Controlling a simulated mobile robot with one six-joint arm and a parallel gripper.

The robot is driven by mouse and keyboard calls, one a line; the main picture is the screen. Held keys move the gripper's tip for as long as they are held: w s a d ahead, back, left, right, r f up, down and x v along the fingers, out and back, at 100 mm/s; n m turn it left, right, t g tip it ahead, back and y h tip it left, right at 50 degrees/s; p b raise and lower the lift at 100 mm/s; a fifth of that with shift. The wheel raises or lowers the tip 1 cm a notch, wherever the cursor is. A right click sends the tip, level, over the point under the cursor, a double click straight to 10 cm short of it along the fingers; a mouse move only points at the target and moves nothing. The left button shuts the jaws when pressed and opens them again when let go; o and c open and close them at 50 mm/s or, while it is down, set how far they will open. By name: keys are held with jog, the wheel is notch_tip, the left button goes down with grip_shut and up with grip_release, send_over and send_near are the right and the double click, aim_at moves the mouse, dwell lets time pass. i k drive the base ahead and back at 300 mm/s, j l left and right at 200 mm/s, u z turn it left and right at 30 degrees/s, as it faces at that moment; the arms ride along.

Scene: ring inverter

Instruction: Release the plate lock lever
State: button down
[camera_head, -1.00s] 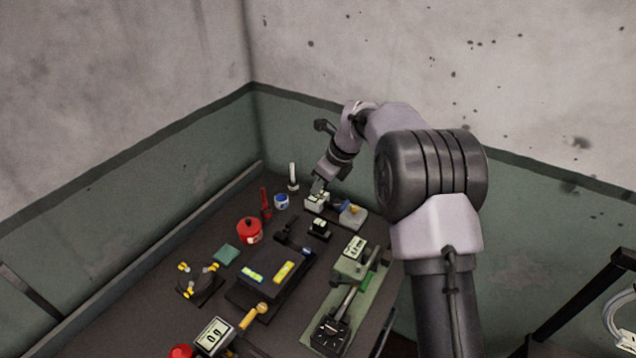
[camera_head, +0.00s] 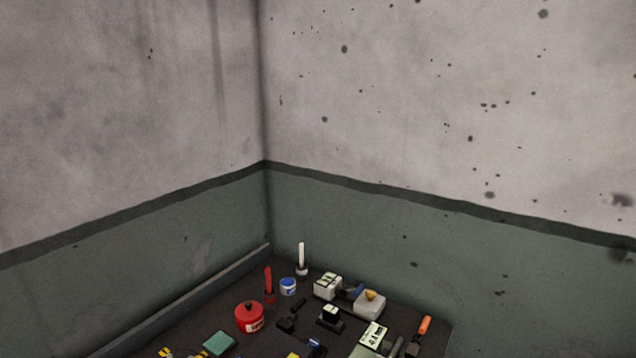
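My gripper and arm are out of view. No part in view is marked as the plate lock lever, so I cannot tell which it is. An orange-handled piece (camera_head: 424,327) stands tilted at the right end of the bench. A small black piece with a pale block on top (camera_head: 330,317) sits near the middle. A dark lever-like piece (camera_head: 290,318) lies to its left. A blue-tipped part (camera_head: 315,343) shows at the lower edge. The front part of the bench is cut off below.
A red pot (camera_head: 249,317), a blue-white tin (camera_head: 288,286), a red upright tool (camera_head: 268,284) and a white upright tool (camera_head: 302,259) stand at the back left. A pale fixture (camera_head: 369,305) and a display box (camera_head: 373,336) are at the right. Walls close the corner behind.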

aim_at(293, 317)
jog(key=i+l+u, duration=0.15)
jog(key=i+l, duration=0.2)
jog(key=i+l+u, duration=0.1)
jog(key=i+l, duration=0.2)
jog(key=l, duration=0.25)
